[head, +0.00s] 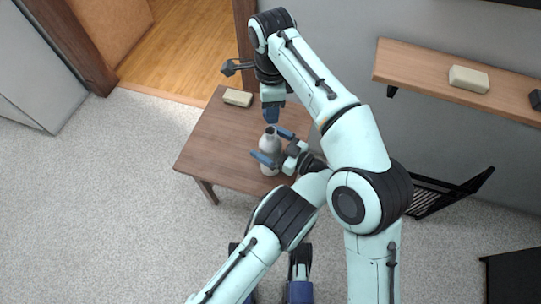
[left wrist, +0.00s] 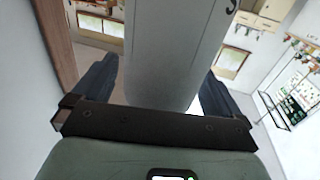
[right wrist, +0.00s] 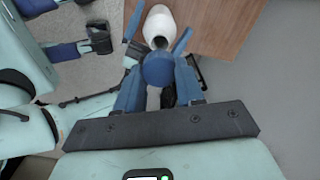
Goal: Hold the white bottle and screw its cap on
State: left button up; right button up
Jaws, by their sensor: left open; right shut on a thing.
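The white bottle (head: 269,146) stands upright on the brown table, its open neck facing up. My left gripper (head: 266,144) is open, with one finger on each side of the bottle; in the left wrist view the bottle (left wrist: 170,50) fills the space between the fingers. My right gripper (head: 271,115) points down from above, just over the bottle's neck. In the right wrist view it is shut on a round blue cap (right wrist: 158,68). The bottle's open mouth (right wrist: 160,40) shows beyond the cap, apart from it in that picture.
The table (head: 215,150) also bears a beige block (head: 237,97) at its back left. A wooden shelf (head: 425,65) on the wall at right holds another beige block (head: 468,79). A black rack (head: 430,198) stands at right. The floor at left is clear.

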pick_arm(q)
jog(key=c, duration=1.5)
pick_arm(e)
send_over(271, 131)
jog(key=shift+f, duration=2.5)
jog(key=shift+f, duration=0.9)
jog(key=shift+f, duration=0.55)
